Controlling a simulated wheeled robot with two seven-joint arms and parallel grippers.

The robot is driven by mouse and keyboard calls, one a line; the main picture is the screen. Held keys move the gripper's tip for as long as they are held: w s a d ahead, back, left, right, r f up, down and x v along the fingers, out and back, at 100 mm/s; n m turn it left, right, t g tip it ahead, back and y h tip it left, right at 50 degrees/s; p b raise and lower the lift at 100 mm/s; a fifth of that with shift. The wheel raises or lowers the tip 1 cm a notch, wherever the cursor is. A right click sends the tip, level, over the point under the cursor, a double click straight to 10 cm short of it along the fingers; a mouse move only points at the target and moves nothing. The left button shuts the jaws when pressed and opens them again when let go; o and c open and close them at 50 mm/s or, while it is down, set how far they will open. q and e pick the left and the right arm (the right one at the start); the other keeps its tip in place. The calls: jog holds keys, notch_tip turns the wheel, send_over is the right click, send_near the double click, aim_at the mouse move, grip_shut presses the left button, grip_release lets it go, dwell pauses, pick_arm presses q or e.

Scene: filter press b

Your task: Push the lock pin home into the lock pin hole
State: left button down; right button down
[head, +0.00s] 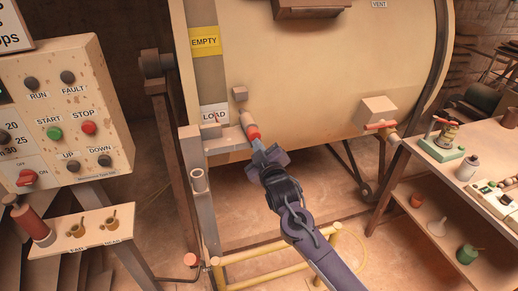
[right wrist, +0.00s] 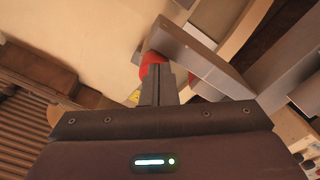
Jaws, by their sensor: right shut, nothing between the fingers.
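The lock pin shows a red end (head: 253,133) and a pale cylindrical body (head: 246,119) on the front of the big cream drum, beside the LOAD label. In the right wrist view its red end (right wrist: 153,60) is just beyond my fingertips, partly hidden by a grey metal bar. My right gripper (head: 258,146) is shut and empty, its tips at or very near the red end; I cannot tell whether they touch. The lock pin hole cannot be made out. My left gripper is not in view.
A control panel (head: 60,110) with buttons stands at the left. A small grey block (head: 240,93) sits above the pin. A red-handled valve (head: 380,125) is on the drum's right. A workbench (head: 425,160) with tools stands at the right. A yellow rail (head: 290,245) runs low in front.

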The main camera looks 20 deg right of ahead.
jog(key=shift+w, duration=0.2)
jog(key=s, duration=1.1)
jog(key=s+d+f+m+g, duration=0.1)
jog(key=s+d+f+g, duration=0.15)
jog(key=f, duration=0.95)
jog(key=s+d+f+g+h, duration=0.1)
jog(key=s+f+g, duration=0.25)
jog(key=f, duration=0.95)
jog(key=s+d+f+m+g, duration=0.1)
jog(key=s+f+g, duration=0.15)
jog(key=f, duration=0.95)
jog(key=s+d+f+m+g, duration=0.2)
jog(key=s+f+g, duration=0.3)
jog(key=s+f, duration=1.35)
jog(key=s+f+g, duration=0.1)
jog(key=s+f, duration=0.1)
jog(key=s, duration=0.7)
jog(key=s+f+m+g, duration=0.1)
jog(key=s+f+g, duration=0.1)
jog(key=s, duration=0.8)
jog(key=shift+s+a+f+m, duration=0.25)
jog(key=shift+a+f+m, duration=0.1)
jog(key=shift+f, duration=0.3)
